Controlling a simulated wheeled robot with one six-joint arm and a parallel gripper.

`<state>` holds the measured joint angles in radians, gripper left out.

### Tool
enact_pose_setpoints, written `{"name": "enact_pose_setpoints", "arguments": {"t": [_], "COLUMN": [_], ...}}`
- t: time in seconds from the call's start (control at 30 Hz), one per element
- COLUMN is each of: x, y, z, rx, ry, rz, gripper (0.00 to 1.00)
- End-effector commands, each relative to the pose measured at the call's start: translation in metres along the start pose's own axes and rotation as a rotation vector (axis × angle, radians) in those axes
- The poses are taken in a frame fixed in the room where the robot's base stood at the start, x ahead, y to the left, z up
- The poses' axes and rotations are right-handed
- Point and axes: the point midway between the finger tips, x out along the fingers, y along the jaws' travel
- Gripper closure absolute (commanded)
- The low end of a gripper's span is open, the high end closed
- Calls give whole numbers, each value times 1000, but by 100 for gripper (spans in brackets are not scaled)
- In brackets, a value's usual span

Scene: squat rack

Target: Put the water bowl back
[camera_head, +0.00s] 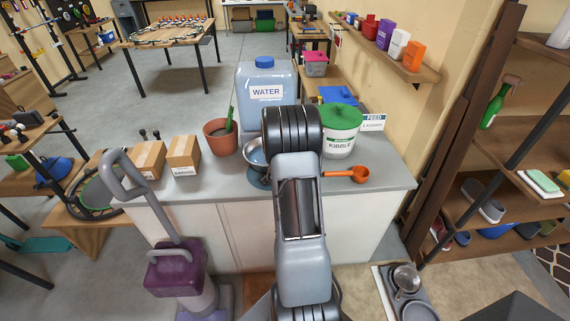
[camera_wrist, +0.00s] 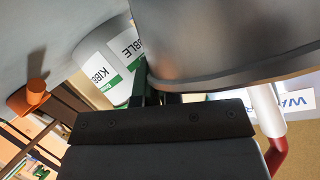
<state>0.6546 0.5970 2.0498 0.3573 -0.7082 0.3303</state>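A metal bowl (camera_head: 254,152) shows in the head view over the counter, partly hidden behind my arm. A round blue piece (camera_head: 258,179) shows just below it; I cannot tell whether it is a separate thing. In the wrist view the bowl (camera_wrist: 235,45) is a large grey curved shape right at my gripper (camera_wrist: 160,98). The fingers look closed on its edge, with the tips hidden by the bowl. My arm hides the gripper in the head view. A feeding stand (camera_head: 390,291) on the floor at the lower right holds a metal bowl (camera_head: 406,279).
On the counter (camera_head: 390,178) are a water jug (camera_head: 266,88), a kibble bucket (camera_head: 341,138), an orange scoop (camera_head: 347,174), a terracotta pot (camera_head: 220,138) and two cardboard boxes (camera_head: 183,154). A purple vacuum (camera_head: 177,268) stands left; a wooden shelf (camera_head: 480,140) is right.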

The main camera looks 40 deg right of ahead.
Motion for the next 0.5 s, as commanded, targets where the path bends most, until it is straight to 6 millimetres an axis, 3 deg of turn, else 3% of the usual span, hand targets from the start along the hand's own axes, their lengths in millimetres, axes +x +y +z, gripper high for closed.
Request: {"name": "enact_pose_setpoints", "arguments": {"t": [0.33, 0.5], "x": [17, 21], "y": [20, 22], "z": [34, 35], "rx": [2, 3], "ry": [3, 5], "rz": [0, -1], "gripper": [100, 100]}}
